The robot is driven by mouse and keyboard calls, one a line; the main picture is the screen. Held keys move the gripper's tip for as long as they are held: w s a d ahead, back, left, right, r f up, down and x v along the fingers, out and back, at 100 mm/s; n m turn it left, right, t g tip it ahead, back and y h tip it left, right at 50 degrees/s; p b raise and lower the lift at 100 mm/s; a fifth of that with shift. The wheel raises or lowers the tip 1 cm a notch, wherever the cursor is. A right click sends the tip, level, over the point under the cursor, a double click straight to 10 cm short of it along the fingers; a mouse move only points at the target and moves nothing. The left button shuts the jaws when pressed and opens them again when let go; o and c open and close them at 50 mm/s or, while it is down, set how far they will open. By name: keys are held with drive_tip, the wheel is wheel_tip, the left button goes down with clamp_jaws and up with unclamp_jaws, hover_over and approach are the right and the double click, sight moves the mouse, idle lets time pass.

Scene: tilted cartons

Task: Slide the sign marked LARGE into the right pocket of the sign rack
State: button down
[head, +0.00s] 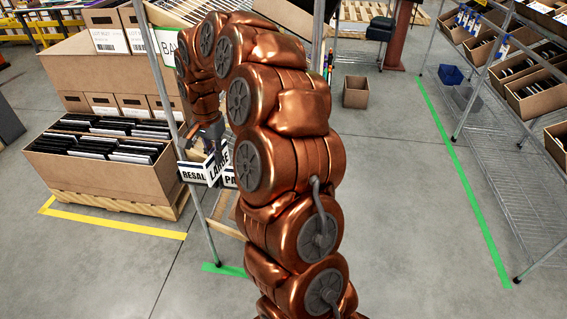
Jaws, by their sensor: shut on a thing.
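The sign marked LARGE (217,163) is a small white plate with dark lettering, turned at an angle and tilted. My gripper (211,143) is just above it and shut on it; the fingertips are small and partly hidden. Left of it is a white sign whose visible letters read RESAL (193,174). Right of it is a sign whose visible letters read PA (229,177), partly covered by my arm. These signs are close together by a grey metal post. The sign rack and its right pocket cannot be made out clearly; I cannot tell whether LARGE is in a pocket.
The slanted metal post (203,232) stands beside the signs. A large carton of dark upright sleeves (98,180) is on a pallet at left. Wire shelving with cartons (510,135) stands at right. The floor (410,220) between is clear.

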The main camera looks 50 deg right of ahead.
drive_tip(key=s+d+f+m+b, duration=0.2)
drive_tip(key=s+d+m+b, duration=0.6)
drive_tip(key=s+d+m, duration=0.3)
drive_tip(key=d+m, duration=0.4)
drive_tip(key=d, duration=0.1)
drive_tip(key=shift+f+m+b, duration=0.15)
drive_tip(key=shift+m+b, duration=0.15)
drive_tip(key=shift+f, duration=0.2)
drive_tip(key=shift+f+b, duration=1.9)
drive_tip(key=shift+f, duration=2.4)
drive_tip(key=shift+f+b, duration=0.45)
drive_tip(key=c, duration=1.2)
unclamp_jaws()
